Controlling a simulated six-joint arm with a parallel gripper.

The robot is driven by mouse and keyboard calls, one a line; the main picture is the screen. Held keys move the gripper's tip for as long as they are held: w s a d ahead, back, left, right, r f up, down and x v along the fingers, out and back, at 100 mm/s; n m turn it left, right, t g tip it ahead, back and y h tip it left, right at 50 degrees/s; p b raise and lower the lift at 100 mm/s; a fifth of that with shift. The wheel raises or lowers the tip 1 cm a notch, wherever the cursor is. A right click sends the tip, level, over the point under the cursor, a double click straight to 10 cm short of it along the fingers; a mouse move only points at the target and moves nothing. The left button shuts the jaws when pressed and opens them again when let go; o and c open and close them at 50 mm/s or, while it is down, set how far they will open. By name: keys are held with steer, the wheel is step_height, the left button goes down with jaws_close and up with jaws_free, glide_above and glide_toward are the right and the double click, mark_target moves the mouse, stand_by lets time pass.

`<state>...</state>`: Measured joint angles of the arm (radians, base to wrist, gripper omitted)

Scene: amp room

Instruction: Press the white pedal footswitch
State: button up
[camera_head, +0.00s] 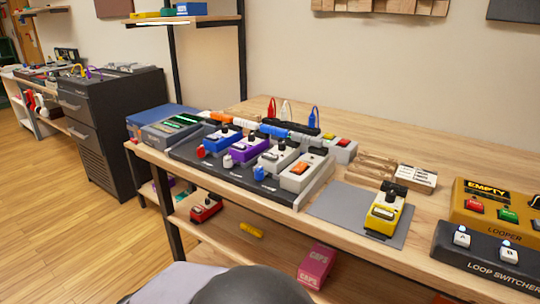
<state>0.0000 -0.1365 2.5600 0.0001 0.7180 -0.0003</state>
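A dark pedalboard (234,179) lies on the wooden bench with a row of pedals on it. A white pedal (281,155) stands right of the purple pedal (247,148), with a dark knob on its top and a blue cap (259,172) at its near end. At the right end of the row is a second pale pedal, off-white (312,172), with an orange patch on its face. Which round part is the white pedal's footswitch is too small to tell for sure. My gripper is not in view.
A blue pedal (219,139) stands at the row's left. A yellow pedal (384,212) sits on a grey mat (335,207) to the right. A looper (490,206) and a loop switcher (468,258) are at the far right. Cables with coloured plugs run behind the row. A shelf hangs below.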

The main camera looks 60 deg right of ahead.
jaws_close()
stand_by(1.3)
